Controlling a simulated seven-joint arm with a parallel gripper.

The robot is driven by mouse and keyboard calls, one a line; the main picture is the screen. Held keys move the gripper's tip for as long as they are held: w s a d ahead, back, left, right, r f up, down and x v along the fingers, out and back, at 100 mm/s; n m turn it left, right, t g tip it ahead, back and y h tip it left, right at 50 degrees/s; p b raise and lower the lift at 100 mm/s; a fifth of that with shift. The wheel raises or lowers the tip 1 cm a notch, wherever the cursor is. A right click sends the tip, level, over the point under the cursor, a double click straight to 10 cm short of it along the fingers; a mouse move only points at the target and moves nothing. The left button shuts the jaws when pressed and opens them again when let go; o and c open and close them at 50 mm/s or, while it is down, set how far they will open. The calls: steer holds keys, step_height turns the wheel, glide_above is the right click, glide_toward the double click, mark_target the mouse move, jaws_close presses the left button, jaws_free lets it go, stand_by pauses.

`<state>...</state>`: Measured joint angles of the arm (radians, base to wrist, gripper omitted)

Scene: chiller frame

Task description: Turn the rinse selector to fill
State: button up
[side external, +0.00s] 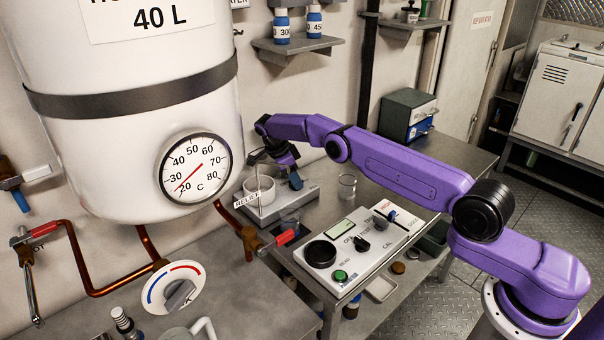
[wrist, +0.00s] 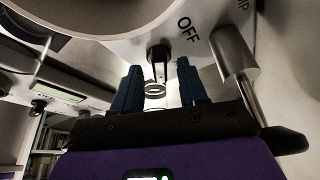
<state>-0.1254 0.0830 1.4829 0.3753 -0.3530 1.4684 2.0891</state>
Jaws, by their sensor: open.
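The white tank (side external: 140,165) with a temperature gauge (side external: 195,168) stands left of my gripper. A post labelled RELIEF (side external: 259,196) is close in front of it. A control panel (side external: 340,255) with knobs and a glass beaker (side external: 347,187) sit on the bench to the right.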

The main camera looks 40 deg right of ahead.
step_height(320, 180, up, 3)
steer(key=shift+r, duration=0.1)
steer(key=shift+s+a+r, duration=0.1)
steer(key=shift+s+r, duration=0.85)
steer(key=s+r, duration=0.7)
steer(key=s, duration=0.5)
steer(key=shift+a+r, duration=0.25)
steer(key=shift+r, duration=0.1)
